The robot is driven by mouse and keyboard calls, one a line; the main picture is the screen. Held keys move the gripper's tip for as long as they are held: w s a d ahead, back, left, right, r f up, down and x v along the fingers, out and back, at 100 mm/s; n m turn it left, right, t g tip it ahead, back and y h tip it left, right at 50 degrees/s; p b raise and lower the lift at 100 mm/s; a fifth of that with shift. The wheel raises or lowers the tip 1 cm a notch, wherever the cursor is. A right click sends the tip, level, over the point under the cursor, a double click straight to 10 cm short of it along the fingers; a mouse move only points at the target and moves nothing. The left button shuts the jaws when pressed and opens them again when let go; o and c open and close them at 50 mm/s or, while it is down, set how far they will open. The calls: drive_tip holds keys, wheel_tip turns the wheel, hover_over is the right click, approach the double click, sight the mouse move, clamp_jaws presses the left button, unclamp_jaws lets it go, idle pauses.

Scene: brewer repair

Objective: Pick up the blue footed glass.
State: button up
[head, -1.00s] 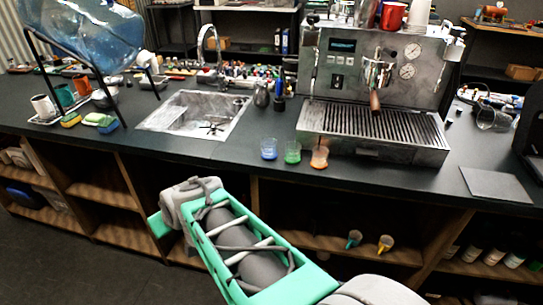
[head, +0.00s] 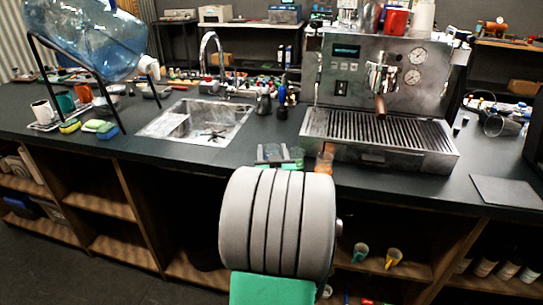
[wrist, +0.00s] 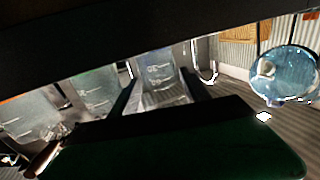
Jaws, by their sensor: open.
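The blue footed glass (wrist: 160,84) shows in the wrist view as a clear glass between the two dark fingers of my gripper (head: 273,156). The gripper is open, with one finger on each side of the glass; I cannot tell whether either touches it. In the head view my gripper is over the counter in front of the coffee machine, and it hides most or all of the blue glass. The green glass (head: 297,156) is just right of the gripper, partly hidden. The orange glass (head: 324,161) stands right of that, by the drip tray.
The coffee machine (head: 380,90) stands behind and right of the glasses. The sink (head: 196,121) is to the left, and a large water bottle (head: 85,38) on a stand is further left. The counter between sink and machine is narrow. A dark flat plate (head: 506,191) lies at right.

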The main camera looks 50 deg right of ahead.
drive_tip(key=shift+w, duration=0.1)
drive_tip(key=shift+c, duration=0.3)
drive_tip(key=c, duration=1.1)
drive_tip(key=shift+r, duration=0.15)
